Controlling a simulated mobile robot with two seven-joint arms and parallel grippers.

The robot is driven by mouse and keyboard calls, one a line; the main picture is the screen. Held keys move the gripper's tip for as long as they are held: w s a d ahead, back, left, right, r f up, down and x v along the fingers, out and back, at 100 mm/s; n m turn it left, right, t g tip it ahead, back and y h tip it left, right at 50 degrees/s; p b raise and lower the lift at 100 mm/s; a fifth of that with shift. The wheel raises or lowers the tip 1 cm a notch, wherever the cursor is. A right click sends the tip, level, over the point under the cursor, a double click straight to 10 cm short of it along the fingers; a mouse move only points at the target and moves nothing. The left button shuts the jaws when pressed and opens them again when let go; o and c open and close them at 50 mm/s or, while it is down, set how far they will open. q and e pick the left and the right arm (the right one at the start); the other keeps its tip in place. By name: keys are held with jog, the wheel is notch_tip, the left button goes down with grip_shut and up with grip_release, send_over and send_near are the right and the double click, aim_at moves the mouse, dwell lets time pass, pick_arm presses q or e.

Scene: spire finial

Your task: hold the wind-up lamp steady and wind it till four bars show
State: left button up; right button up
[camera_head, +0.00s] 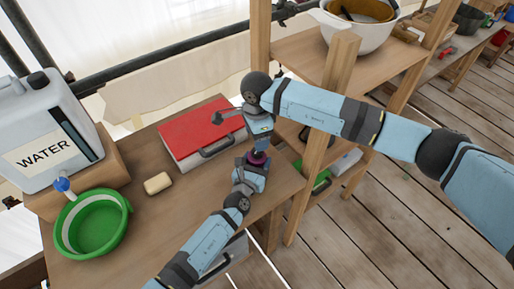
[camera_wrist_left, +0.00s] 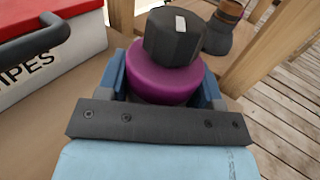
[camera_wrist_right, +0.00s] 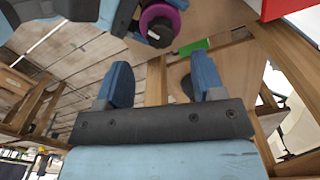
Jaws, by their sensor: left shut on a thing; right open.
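The wind-up lamp (camera_wrist_left: 165,82) has a purple body and a black faceted knob (camera_wrist_left: 175,38) with a white mark on top. In the head view the lamp (camera_head: 258,158) is small and partly hidden, near the table's right edge. My left gripper (camera_wrist_left: 163,88) is shut around the purple body, one finger on each side. My right gripper (camera_head: 262,138) is above the lamp in the head view. In the right wrist view its fingers (camera_wrist_right: 163,82) are apart with nothing between them, and the lamp (camera_wrist_right: 160,18) shows beyond them. No bars can be made out.
A red-lidded case (camera_head: 205,130) lies left of the lamp. A yellowish block (camera_head: 158,183), a green bowl (camera_head: 92,222) and a water canister (camera_head: 45,125) stand farther left. A wooden shelf post (camera_head: 328,110) rises close on the right.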

aim_at(257, 166)
notch_tip(257, 166, down, 6)
jog(key=shift+f, duration=0.1)
jog(key=shift+c, duration=0.3)
jog(key=c, duration=0.9)
